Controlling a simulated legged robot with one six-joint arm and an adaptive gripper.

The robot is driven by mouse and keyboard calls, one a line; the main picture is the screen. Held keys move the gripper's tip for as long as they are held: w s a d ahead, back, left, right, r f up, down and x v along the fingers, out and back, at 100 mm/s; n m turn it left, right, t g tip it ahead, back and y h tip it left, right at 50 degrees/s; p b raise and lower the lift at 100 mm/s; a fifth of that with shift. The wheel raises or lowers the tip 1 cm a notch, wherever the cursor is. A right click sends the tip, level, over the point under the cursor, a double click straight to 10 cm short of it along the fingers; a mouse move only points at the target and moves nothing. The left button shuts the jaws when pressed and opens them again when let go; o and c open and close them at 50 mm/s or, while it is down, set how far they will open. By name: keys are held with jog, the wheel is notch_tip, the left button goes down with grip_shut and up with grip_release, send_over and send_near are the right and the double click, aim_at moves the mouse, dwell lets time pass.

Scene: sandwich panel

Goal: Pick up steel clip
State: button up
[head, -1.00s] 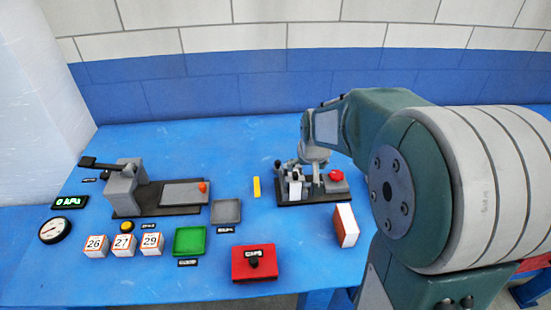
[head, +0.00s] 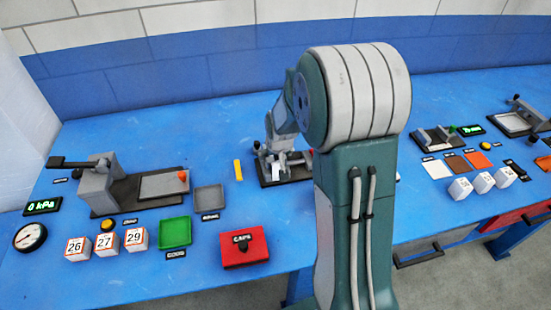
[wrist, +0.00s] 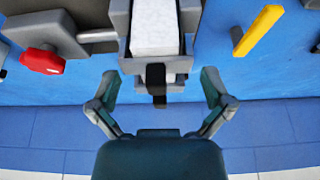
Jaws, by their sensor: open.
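My gripper (wrist: 158,84) is open and empty, its two fingers spread apart in the wrist view. Between and beyond the fingertips is a grey steel-looking clamp piece (wrist: 124,20) around a white block (wrist: 155,28), with a black tab (wrist: 156,78) at its near end. I cannot tell for certain which part is the steel clip. No finger visibly touches the piece. In the head view, my gripper (head: 290,160) is over the dark base of this fixture (head: 268,180), and my arm hides its right part.
A red knob (wrist: 43,61) on a grey fixture and a yellow bar (wrist: 258,30) flank the clamp. The head view shows a lever press (head: 100,188), numbered blocks (head: 107,243), a green tray (head: 175,232) and a red box (head: 244,247).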

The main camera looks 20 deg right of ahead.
jog(key=shift+w+d+f, duration=0.15)
jog(key=shift+w+f, duration=0.1)
jog(key=shift+f, duration=0.25)
jog(key=c, duration=0.9)
